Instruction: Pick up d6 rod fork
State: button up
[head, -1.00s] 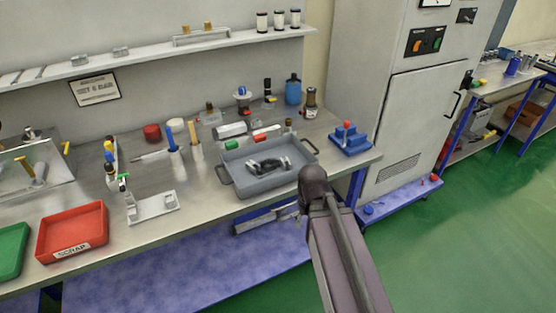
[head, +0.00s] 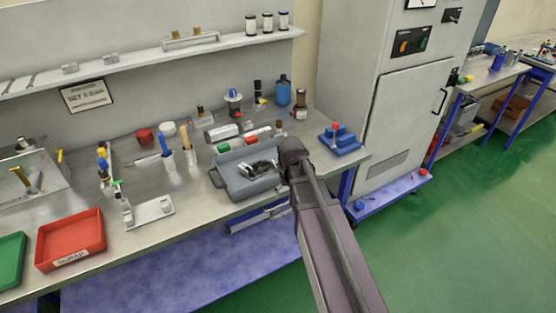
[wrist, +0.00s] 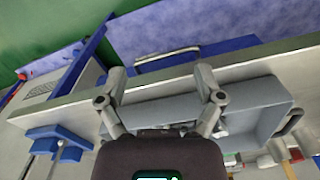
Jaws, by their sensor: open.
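A grey tray (head: 232,191) with side handles stands near the bench's front edge. Dark and silvery metal parts (head: 262,167) lie in it. I cannot tell which of them is the d6 rod fork. My gripper (wrist: 160,82) is open, with two spread fingers and nothing visible between them. In the head view my arm's dark end hides the tray's right end, and the fingertips do not show clearly. In the wrist view the fingers overlap the tray (wrist: 262,92), and my gripper's body hides much of its inside.
A blue block with a red knob (head: 340,141) stands right of the tray. Bottles, a white cylinder and small coloured parts stand behind it. A metal bracket (head: 150,213) and a red scrap bin (head: 70,240) are to the left. A tall grey cabinet (head: 390,100) stands at the right.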

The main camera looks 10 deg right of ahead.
notch_tip(320, 180, up, 9)
jog(key=n+p, duration=0.1)
jog(key=p, duration=0.7)
send_over(276, 162)
jog(key=shift+s+a+r, duration=0.1)
jog(key=shift+s, duration=0.1)
notch_tip(276, 162, down, 9)
jog(key=b, duration=0.8)
jog(key=shift+r+b, duration=0.2)
jog(key=shift+b, duration=0.15)
jog(key=shift+f, duration=0.15)
jog(key=f+b, duration=0.5)
jog(key=shift+w+d, duration=0.2)
jog(key=shift+r, duration=0.1)
grip_shut()
